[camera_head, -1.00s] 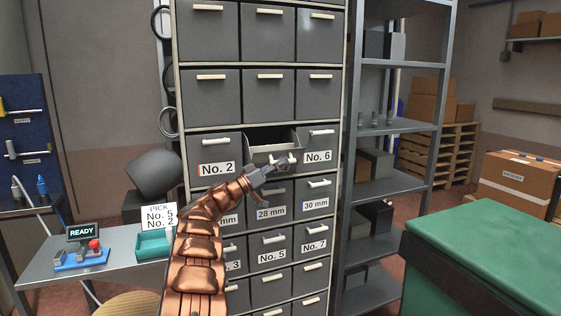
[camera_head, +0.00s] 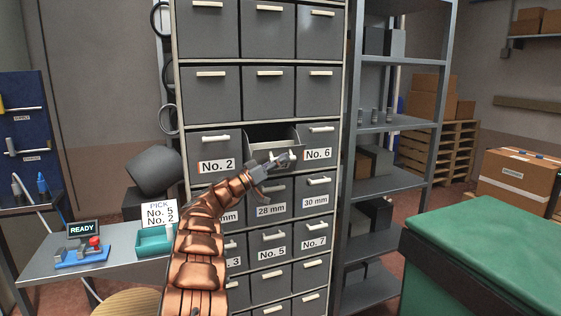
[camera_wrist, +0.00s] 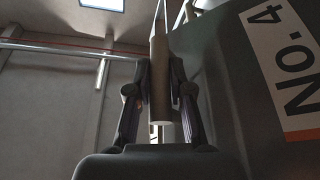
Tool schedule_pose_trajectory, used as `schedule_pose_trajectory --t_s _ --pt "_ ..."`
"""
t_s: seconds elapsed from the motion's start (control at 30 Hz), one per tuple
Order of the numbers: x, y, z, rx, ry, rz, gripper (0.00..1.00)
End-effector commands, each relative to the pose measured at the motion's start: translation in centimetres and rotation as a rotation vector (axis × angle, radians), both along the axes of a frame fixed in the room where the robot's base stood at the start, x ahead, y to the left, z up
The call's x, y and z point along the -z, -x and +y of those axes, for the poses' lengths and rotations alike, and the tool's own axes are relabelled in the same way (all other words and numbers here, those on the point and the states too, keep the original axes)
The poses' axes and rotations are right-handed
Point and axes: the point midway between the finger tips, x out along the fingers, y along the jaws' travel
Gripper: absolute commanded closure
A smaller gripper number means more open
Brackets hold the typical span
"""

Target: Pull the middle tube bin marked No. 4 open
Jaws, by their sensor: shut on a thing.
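The middle bin (camera_head: 271,138) between No. 2 and No. 6 stands pulled out of the cabinet, its dark open top showing. Its No. 4 label (camera_wrist: 283,62) shows in the wrist view, at the right on the grey bin front; in the head view my gripper covers much of that front. My gripper (camera_head: 285,157) is at the bin's front; in the wrist view its two fingers (camera_wrist: 160,95) are shut on the pale bar handle (camera_wrist: 159,80). How deep the bin reaches and what lies inside cannot be seen.
Bin No. 2 (camera_head: 215,153) and bin No. 6 (camera_head: 318,140) are shut on either side. A bench (camera_head: 50,270) with a teal tray (camera_head: 152,240) stands left. A metal shelf rack (camera_head: 400,125) and a green-topped bench (camera_head: 490,240) stand right.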

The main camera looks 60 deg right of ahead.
Motion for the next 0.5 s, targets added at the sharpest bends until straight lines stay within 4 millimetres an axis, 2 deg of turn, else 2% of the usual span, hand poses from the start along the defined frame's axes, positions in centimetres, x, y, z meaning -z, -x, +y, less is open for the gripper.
schedule_pose_trajectory --t_s 0.5 --pt "-1.3 -0.5 -0.4 -0.001 -0.037 0.041 1.00"
